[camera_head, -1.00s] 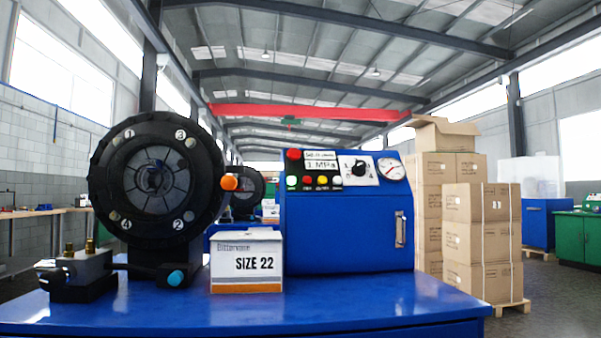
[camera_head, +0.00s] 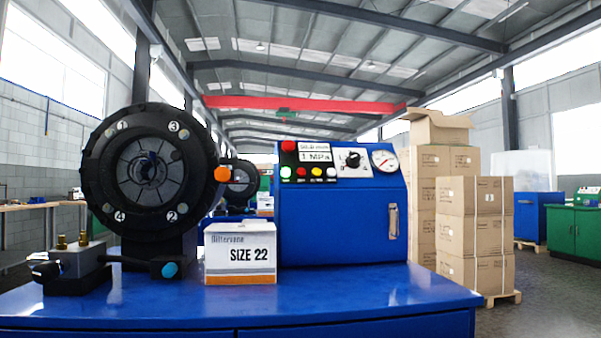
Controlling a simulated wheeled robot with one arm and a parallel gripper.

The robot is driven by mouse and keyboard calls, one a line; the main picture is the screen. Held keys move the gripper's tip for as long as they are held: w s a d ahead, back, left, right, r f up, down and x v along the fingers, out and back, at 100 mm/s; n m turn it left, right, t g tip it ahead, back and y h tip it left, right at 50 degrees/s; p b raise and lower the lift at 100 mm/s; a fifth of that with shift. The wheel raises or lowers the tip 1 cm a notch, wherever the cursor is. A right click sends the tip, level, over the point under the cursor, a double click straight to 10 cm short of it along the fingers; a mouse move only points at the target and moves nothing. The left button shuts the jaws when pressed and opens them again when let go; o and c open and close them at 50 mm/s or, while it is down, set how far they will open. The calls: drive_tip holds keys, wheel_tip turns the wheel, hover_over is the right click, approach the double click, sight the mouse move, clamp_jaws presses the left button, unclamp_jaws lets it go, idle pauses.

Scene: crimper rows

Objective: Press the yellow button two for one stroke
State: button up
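The blue crimper control cabinet (camera_head: 340,225) stands on the blue bench. A larger red button (camera_head: 288,146) sits above, beside a display reading 1 MPa (camera_head: 315,157). A black knob (camera_head: 352,160) and a round gauge (camera_head: 384,160) are to the right. My gripper is not in view, and nothing covers the buttons.
The round black crimping head (camera_head: 100,180) stands left, with an orange knob (camera_head: 222,174). A dark block with brass fittings (camera_head: 70,262) lies front left. The bench's front right (camera_head: 390,290) is clear. Cartons (camera_head: 475,230) stand right.

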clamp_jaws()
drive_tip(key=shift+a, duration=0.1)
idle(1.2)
